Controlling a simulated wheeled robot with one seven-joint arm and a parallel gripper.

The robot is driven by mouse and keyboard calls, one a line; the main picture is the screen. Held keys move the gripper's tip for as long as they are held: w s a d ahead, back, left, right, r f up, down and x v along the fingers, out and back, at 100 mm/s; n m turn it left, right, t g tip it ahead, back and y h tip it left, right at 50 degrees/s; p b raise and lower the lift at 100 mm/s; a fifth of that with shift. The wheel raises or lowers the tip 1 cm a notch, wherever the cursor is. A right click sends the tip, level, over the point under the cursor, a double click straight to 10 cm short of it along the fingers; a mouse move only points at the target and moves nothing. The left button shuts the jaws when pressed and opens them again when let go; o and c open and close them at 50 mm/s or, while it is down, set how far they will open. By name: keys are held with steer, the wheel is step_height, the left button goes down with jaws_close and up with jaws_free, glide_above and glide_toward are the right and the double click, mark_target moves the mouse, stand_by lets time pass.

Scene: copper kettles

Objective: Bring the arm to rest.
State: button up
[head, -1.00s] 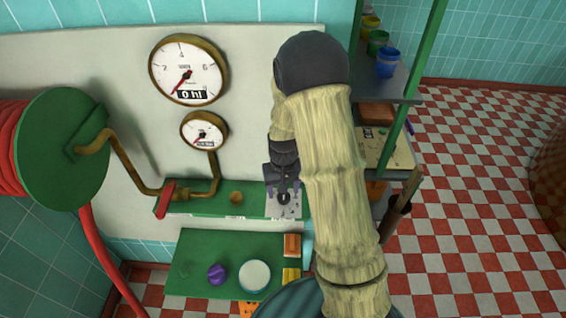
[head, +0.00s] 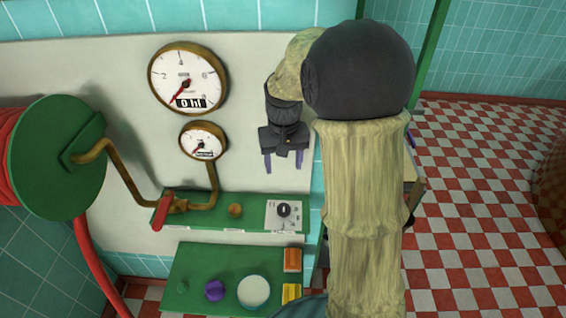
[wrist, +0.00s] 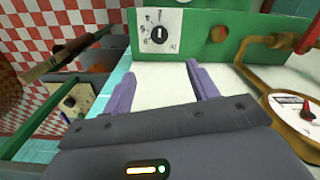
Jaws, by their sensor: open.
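My gripper (head: 284,162) hangs in front of the pale wall panel, above the green ledge, with its purple fingers pointing down. In the wrist view my gripper (wrist: 155,90) has its two fingers apart, with nothing between them but the panel behind. A white dial plate with a black knob (head: 284,210) sits at the right end of the green ledge (head: 215,200), below the gripper and apart from it. The knob also shows in the wrist view (wrist: 159,35). My arm covers part of the right side in the head view.
Two gauges, a large one (head: 188,79) and a small one (head: 204,141), are on the panel left of my gripper. A red-handled valve (head: 162,210) joins a brass pipe. A lower green shelf (head: 205,265) holds a purple knob-like object (head: 215,290) and a white round tin (head: 254,291).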

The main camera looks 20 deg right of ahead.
steer(key=shift+s, duration=0.1)
stand_by(0.4)
steer(key=s+f+t, duration=0.2)
steer(key=s+f, duration=0.2)
steer(key=s, duration=1)
steer(key=shift+a+n+t, duration=0.2)
steer(key=shift+n+t, duration=0.1)
steer(key=shift+n, duration=0.1)
